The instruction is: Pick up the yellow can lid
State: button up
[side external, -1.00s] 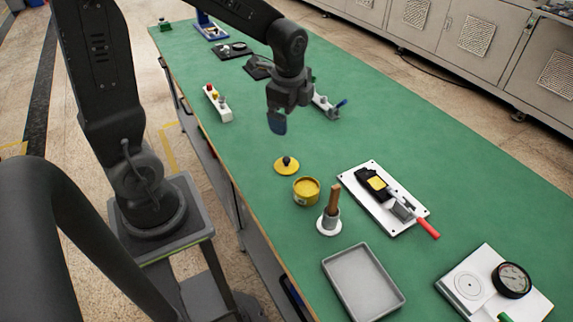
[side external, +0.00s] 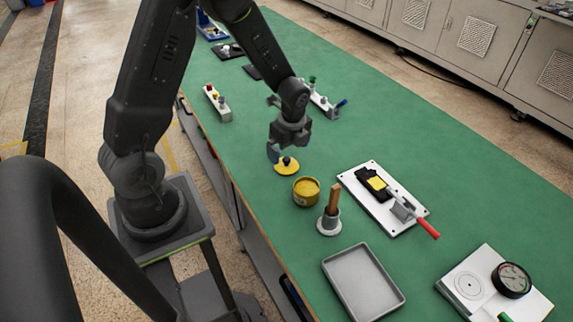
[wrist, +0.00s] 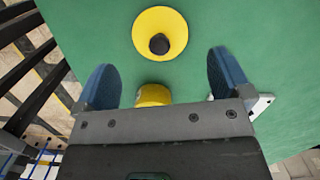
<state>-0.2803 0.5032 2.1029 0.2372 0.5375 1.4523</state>
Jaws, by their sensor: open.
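The yellow can lid (side external: 284,168) is a round disc with a black knob, lying flat on the green table. My gripper (side external: 287,152) is just above and around its far side in the side view, with one blue finger showing. In the wrist view my gripper (wrist: 165,80) has two blue fingers spread wide and nothing between them. The lid also shows in the wrist view (wrist: 146,27), ahead of the fingertips and apart from them. The yellow can (side external: 306,191) stands beside the lid; part of it shows in the wrist view (wrist: 152,95), partly hidden by the gripper body.
A cup with a wooden-handled tool (side external: 331,213) stands near the can. A white board with a red-handled clamp (side external: 377,211) lies to the right. A grey tray (side external: 363,283) is at the front. A white block with knobs (side external: 217,104) lies behind. Green table right of the lid is clear.

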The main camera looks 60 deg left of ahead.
aim_at(287, 159)
jog(key=f, duration=0.5)
jog(key=shift+s+a, duration=0.1)
jog(key=shift+a, duration=0.25)
jog(key=shift+c, duration=0.2)
jog(key=c, duration=0.8)
jog(key=shift+r, duration=0.15)
jog(key=shift+c, duration=0.2)
